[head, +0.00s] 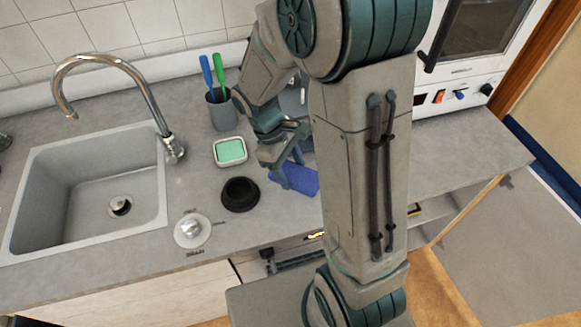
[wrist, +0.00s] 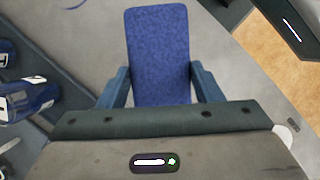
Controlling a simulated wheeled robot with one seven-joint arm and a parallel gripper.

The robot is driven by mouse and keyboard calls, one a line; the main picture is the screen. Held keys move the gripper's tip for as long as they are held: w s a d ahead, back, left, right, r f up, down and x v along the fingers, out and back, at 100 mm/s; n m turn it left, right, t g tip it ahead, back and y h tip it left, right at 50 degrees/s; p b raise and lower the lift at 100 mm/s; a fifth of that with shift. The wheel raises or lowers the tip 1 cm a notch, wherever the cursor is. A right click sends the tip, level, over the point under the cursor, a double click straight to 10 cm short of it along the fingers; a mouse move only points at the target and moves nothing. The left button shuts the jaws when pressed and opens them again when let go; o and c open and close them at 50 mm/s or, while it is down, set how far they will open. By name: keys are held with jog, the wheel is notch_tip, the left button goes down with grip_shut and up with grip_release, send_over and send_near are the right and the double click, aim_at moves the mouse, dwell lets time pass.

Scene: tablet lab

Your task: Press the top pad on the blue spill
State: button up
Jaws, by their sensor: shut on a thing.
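My gripper (head: 286,172) is shut on a blue pad (head: 300,181), low over the counter just right of the black round piece. In the wrist view the flat, rectangular pad (wrist: 158,50) sticks out lengthwise between the two fingers of my gripper (wrist: 160,88). A thin curved blue mark (wrist: 72,4) shows on the grey counter at the top left of the wrist view; I cannot tell if it is the spill's edge. No other spill shows, and the pad and my arm hide part of the counter. I cannot tell whether the pad touches the counter.
A black round piece (head: 240,194), a white dish with a green block (head: 230,152) and a grey cup with brushes (head: 221,112) stand left of my gripper. A white round knob (head: 192,230) is near the front edge. The sink (head: 90,190) is farther left.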

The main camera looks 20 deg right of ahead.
dwell(0.3)
jog(key=shift+d+f, duration=0.1)
jog(key=d+b, duration=0.5)
jog(key=d, duration=0.1)
notch_tip(320, 180, down, 6)
jog(key=b, duration=0.5)
jog(key=shift+a, duration=0.1)
jog(key=shift+s+f, duration=0.1)
jog(key=shift+f, duration=0.4)
dwell(1.9)
notch_tip(320, 180, up, 7)
jog(key=p, duration=0.5)
jog(key=shift+p, duration=0.35)
